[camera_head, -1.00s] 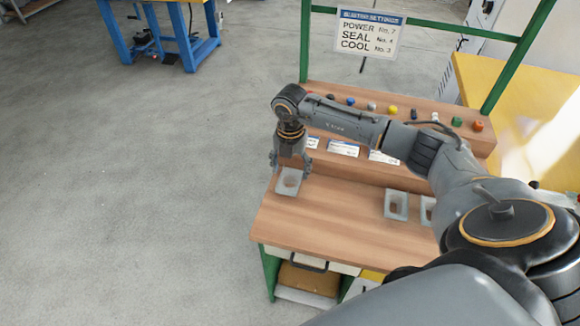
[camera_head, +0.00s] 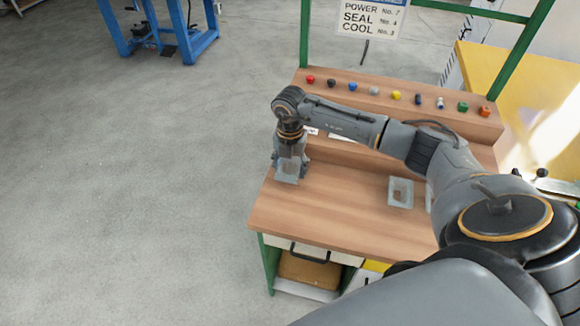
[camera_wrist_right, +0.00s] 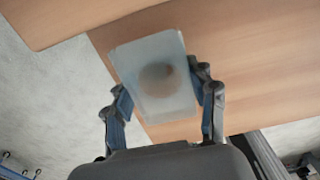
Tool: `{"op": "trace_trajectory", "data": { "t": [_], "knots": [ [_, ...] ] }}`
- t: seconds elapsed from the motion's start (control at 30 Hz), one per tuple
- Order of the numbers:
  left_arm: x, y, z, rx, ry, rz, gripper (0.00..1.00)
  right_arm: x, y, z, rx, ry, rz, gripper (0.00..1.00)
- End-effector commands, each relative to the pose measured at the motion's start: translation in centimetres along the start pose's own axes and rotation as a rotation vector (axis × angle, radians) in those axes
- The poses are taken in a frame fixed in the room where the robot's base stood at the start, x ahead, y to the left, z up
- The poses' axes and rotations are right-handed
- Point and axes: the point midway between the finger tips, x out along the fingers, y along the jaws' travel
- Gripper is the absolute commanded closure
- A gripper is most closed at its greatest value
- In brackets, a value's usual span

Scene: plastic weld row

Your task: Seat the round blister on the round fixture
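The round blister (camera_wrist_right: 165,72), a clear rectangular piece with a round cavity, is between the fingers of my right gripper (camera_wrist_right: 163,95). In the wrist view the fingers press its two sides. In the head view the right gripper (camera_head: 290,168) points down at the left end of the bench, with the blister (camera_head: 287,177) at its fingertips. Whether the blister touches the bench cannot be told. A pale fixture with a recess (camera_head: 400,192) stands on the bench to the right. A second fixture (camera_head: 429,198) beside it is partly hidden by my arm. My left gripper is not in view.
The wooden bench (camera_head: 330,215) is clear between the blister and the fixtures. A raised shelf at the back carries several coloured knobs (camera_head: 396,96). A settings sign (camera_head: 370,17) hangs on the green frame. A yellow table (camera_head: 525,85) stands at the right.

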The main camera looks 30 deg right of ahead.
Motion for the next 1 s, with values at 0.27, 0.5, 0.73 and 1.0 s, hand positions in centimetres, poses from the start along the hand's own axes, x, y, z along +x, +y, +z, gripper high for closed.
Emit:
{"op": "trace_trajectory", "data": {
  "t": [0.27, 0.5, 0.73, 1.0],
  "knots": [
    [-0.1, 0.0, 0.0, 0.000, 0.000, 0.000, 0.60, -0.1, 0.0, 0.0, 0.000, 0.000, 0.000, 0.64],
    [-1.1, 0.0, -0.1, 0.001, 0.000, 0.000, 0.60, -1.4, 0.0, 0.0, 0.000, 0.000, 0.000, 0.64],
    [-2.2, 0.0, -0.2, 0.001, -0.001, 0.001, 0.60, -2.8, 0.0, 0.0, 0.000, 0.000, -0.001, 0.64],
    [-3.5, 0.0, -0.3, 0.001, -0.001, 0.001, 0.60, -4.4, 0.0, 0.0, 0.001, 0.000, 0.000, 0.64]
  ]
}}
